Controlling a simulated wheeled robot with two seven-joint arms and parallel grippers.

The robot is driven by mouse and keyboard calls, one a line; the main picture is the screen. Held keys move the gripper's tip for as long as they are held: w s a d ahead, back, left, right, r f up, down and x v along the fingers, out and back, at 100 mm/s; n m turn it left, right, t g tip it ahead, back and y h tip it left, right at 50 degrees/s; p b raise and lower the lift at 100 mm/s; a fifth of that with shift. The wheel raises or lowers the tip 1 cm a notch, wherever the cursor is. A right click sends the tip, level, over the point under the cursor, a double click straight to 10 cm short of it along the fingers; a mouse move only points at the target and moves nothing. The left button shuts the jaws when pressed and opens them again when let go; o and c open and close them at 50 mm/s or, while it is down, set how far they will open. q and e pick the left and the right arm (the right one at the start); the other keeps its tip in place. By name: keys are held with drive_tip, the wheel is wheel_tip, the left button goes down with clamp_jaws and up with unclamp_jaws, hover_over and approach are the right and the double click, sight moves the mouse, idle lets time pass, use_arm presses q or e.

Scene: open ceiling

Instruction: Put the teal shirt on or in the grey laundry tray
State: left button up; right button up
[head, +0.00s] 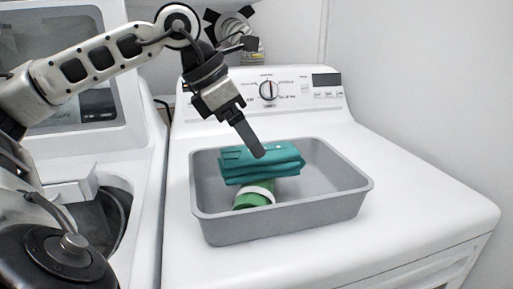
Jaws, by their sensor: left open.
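The teal shirt (275,171) is a folded bundle inside the grey laundry tray (285,226), toward its back left. It lies against or on top of a green roll with a white band (254,194), which is also in the tray. The tray stands on the white machine top. My left gripper (258,152) is above the shirt, pointing down at it, with a fingertip at or just over its upper edge. The gripper is open; its far finger is hidden. I cannot tell whether the finger touches the cloth. My right gripper is out of view.
The white machine's top (420,208) is clear to the right of the tray. Its control panel (268,90) rises behind. Another white machine with an open lid (75,105) stands at the left. Walls close off the back and right.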

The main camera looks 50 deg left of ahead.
use_arm(q)
drive_tip(key=v, duration=0.7)
drive_tip(key=shift+r, duration=0.15)
drive_tip(key=shift+s, duration=0.15)
